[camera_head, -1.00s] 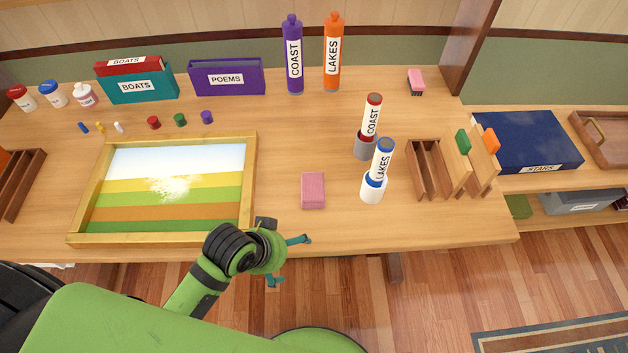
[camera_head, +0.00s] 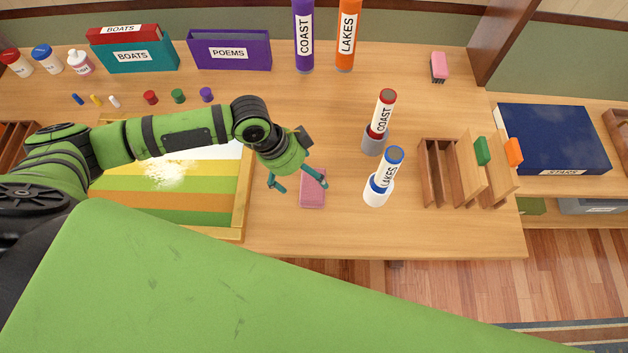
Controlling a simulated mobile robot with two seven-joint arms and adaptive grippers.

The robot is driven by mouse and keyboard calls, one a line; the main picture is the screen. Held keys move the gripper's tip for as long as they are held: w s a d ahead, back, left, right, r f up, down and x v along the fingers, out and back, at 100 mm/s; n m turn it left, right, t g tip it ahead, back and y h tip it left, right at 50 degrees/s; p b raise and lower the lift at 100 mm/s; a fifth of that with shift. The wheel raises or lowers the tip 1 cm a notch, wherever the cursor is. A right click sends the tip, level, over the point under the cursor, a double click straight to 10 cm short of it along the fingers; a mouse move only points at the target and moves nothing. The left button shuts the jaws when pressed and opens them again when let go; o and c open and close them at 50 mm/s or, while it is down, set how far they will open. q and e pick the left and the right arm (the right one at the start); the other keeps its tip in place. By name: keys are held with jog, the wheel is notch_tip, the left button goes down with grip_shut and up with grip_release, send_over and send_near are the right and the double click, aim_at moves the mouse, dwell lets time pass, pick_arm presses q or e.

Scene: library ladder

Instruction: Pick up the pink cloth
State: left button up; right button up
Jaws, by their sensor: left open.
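The pink cloth (camera_head: 313,192) is a small folded rectangle lying flat on the wooden table, between the framed tray and the upright tubes. My left gripper (camera_head: 298,184) is open and empty, above the table at the cloth's upper left. One finger overlaps the cloth's top edge in the picture and the other is left of it, over bare wood. I cannot tell the height of the fingers above the cloth. My right gripper is not in view.
The gold-framed striped picture (camera_head: 240,205) lies under my left arm. Wooden slotted racks (camera_head: 432,175) stand further right.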

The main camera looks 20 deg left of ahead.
aim_at(311, 185)
pick_arm(q)
jog(key=p+x, duration=0.1)
jog(key=x, duration=0.4)
jog(key=shift+a+f, duration=0.1)
jog(key=shift+f, duration=0.05)
jog(key=shift+s, duration=0.1)
jog(key=c, duration=1.1)
